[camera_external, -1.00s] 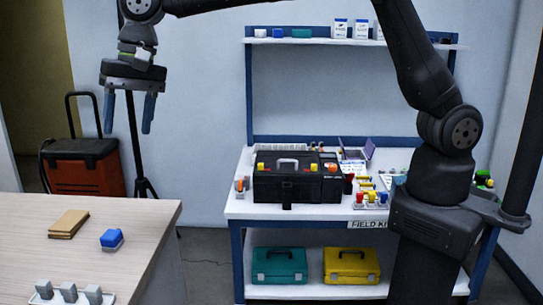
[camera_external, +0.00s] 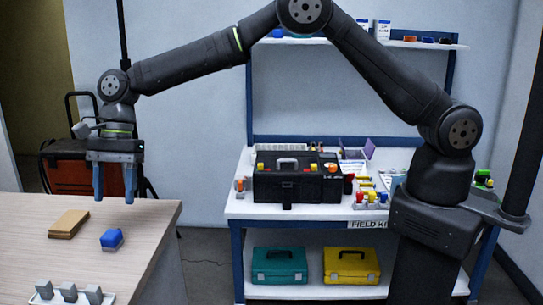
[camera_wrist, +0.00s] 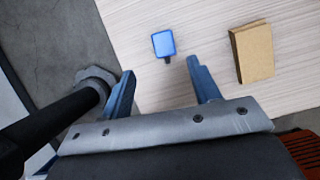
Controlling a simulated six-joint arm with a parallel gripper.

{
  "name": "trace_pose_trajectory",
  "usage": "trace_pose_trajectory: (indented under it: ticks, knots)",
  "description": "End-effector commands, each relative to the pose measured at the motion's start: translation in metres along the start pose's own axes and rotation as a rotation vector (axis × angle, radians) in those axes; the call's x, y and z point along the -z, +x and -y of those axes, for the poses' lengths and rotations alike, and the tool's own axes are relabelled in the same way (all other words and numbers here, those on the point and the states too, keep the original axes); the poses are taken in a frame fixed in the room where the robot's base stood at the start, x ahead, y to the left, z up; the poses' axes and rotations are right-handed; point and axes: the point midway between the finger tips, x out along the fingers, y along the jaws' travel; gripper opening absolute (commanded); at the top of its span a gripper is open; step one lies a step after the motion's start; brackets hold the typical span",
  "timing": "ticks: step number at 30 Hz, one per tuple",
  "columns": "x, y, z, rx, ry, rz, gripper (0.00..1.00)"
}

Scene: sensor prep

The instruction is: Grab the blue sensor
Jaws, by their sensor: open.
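The blue sensor (camera_external: 111,238) sits on the light wood table (camera_external: 150,227) near its right edge. In the wrist view the blue sensor (camera_wrist: 164,43) lies beyond the fingertips, between their lines. My gripper (camera_external: 114,198) points down above the table, higher than the sensor and apart from it. In the wrist view my gripper (camera_wrist: 160,68) has its two blue fingers spread with nothing between them.
A brown box (camera_external: 68,223) lies left of the sensor; it also shows in the wrist view (camera_wrist: 254,52). A white rack with grey clips (camera_external: 70,294) stands at the table's front. A workbench with a black toolbox (camera_external: 297,180) is to the right.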

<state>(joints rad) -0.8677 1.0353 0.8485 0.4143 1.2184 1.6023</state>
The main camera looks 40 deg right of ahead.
Motion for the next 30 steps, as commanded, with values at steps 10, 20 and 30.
trace_pose_trajectory:
  ticks: [10,20,30]
  knots:
    - [0.000,0.031,0.000,-0.001,-0.001,0.000,0.56]
    - [-0.001,0.074,0.006,-0.002,-0.001,0.000,0.56]
    - [-0.001,0.080,0.006,0.001,-0.001,0.000,0.45]
